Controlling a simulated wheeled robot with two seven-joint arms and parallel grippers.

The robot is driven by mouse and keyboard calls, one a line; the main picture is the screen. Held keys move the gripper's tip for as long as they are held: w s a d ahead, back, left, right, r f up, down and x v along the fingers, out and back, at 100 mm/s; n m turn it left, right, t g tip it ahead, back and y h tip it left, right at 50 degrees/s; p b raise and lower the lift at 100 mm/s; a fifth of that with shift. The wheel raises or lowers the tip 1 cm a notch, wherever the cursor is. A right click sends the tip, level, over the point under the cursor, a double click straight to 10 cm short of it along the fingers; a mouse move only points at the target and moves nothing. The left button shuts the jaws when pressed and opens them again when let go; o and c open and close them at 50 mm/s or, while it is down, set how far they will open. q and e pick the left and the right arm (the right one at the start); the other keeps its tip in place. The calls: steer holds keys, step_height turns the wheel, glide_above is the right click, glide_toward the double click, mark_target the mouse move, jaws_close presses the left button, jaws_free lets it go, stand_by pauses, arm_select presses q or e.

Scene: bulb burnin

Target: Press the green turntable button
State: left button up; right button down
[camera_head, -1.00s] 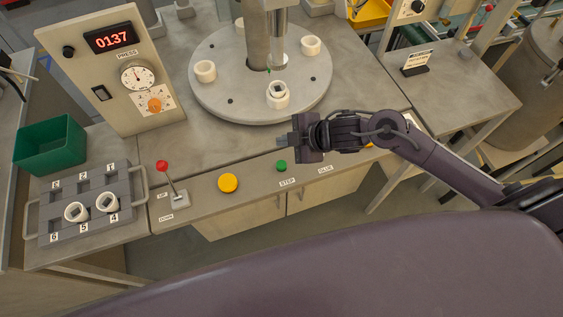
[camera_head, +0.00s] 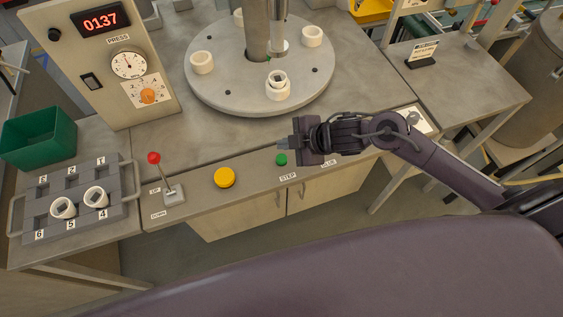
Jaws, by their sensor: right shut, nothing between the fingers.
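The green button (camera_head: 281,159) sits on the front strip of the bench, above the STEP label (camera_head: 288,177). The grey turntable (camera_head: 215,90) stands behind it and carries several white rings. My right gripper (camera_head: 283,144) reaches in from the right and points left. It is shut and empty. Its fingertips appear just above and behind the green button in the picture; I see a gap between them and cannot tell their height. My left gripper is not in view.
A yellow button (camera_head: 225,178) and a red-knobbed lever (camera_head: 154,158) are left of the green button. A grey tray (camera_head: 122,212) with two white rings lies at left, near a green bin (camera_head: 38,152). The press panel (camera_head: 150,55) reads 0137.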

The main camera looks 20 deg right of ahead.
mark_target(285, 159)
step_height(285, 159, down, 3)
steer(key=shift+f+b, duration=0.2)
steer(key=shift+b, duration=0.7)
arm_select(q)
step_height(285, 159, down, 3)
arm_select(e)
steer(key=shift+f, duration=0.1)
stand_by(1.0)
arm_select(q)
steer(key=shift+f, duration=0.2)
arm_select(e)
steer(key=shift+f, duration=0.4)
